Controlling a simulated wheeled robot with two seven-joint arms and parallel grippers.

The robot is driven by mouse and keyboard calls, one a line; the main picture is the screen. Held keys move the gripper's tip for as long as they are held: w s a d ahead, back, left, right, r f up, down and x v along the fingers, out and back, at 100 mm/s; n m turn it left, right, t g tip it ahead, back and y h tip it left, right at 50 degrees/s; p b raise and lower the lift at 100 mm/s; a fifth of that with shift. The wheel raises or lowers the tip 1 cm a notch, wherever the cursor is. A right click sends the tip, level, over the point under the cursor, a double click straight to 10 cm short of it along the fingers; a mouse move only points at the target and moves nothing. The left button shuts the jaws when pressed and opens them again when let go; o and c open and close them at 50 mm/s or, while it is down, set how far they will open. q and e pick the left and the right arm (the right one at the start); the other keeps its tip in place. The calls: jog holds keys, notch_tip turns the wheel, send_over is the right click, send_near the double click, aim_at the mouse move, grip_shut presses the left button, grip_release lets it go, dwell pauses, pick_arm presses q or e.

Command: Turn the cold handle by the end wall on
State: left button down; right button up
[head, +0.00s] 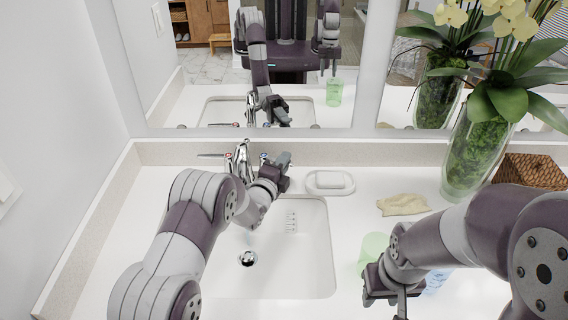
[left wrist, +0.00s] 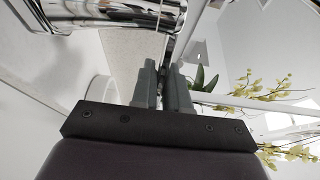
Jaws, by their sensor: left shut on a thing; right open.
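The chrome faucet (head: 241,160) stands behind the sink near the left end wall, and it fills the upper left of the left wrist view (left wrist: 105,14). One lever handle (head: 210,155) points left from it. The cold handle (head: 264,157) is on its right side, mostly hidden behind my left gripper. My left gripper (head: 284,160) is at that right handle, its fingers shut on it. The fingers show close together in the left wrist view (left wrist: 168,75), with little of the handle visible between them. My right gripper (head: 388,298) is open at the lower right, beside a green cup.
The sink basin (head: 310,275) has a drain below the faucet. A soap dish (head: 330,182), tan cloth (head: 403,204), green cup (head: 373,250), plant vase (head: 468,160) and wicker box (head: 532,172) stand to the right. The end wall (head: 60,130) and mirror bound the counter.

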pick_arm(q)
jog(key=c, duration=1.2)
grip_release()
jog(key=b+v, duration=0.2)
jog(key=v, duration=1)
jog(key=shift+s+a, duration=0.1)
jog(key=shift+s, duration=0.3)
pick_arm(e)
notch_tip(320, 180, down, 2)
